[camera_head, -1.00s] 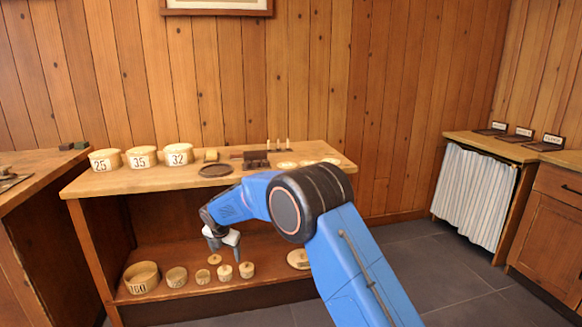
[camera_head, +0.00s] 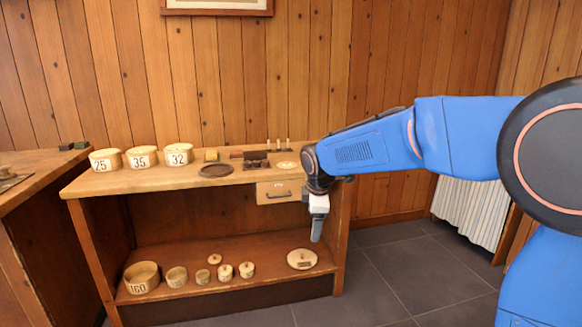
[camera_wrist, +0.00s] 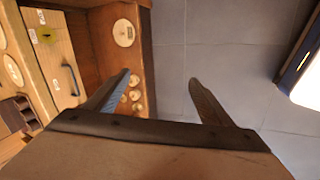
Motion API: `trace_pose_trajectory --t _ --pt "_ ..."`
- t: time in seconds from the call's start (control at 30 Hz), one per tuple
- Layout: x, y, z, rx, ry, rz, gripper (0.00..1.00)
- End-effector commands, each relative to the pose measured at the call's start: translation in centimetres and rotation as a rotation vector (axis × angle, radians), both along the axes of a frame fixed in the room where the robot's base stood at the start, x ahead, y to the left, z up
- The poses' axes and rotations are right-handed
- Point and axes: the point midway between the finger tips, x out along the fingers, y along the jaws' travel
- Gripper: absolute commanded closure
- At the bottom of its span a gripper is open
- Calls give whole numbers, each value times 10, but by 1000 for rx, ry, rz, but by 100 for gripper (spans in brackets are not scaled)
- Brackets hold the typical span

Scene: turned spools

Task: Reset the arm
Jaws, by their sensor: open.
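My gripper (camera_head: 318,226) hangs pointing down in front of the right end of the wooden workbench (camera_head: 110,183), below its top and above the floor. In the wrist view my gripper (camera_wrist: 160,82) shows two fingers spread apart with nothing between them. My blue arm reaches in from the right side of the head view and hides the right end of the bench top.
Boxes marked 25 (camera_head: 105,160), 35 (camera_head: 142,157) and 32 (camera_head: 178,154) stand on the bench. A drawer (camera_head: 280,192) is under its top. The lower shelf holds a 160 box (camera_head: 142,277), several spools and a disc (camera_head: 302,259). Grey floor (camera_head: 400,270) is clear.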

Motion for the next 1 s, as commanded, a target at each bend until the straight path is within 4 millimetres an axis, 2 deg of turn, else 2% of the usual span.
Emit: trace_pose_trajectory --t 0.03,0.2,0.47,0.7,1.0 --pt "-13 -15 8 20 -3 -52 25" --pt "-59 -60 26 93 0 -241 25" --pt "-134 -118 40 205 1 -524 25" --pt "-206 -160 39 311 0 -786 25" --pt "-297 -197 22 447 -3 -1107 25"
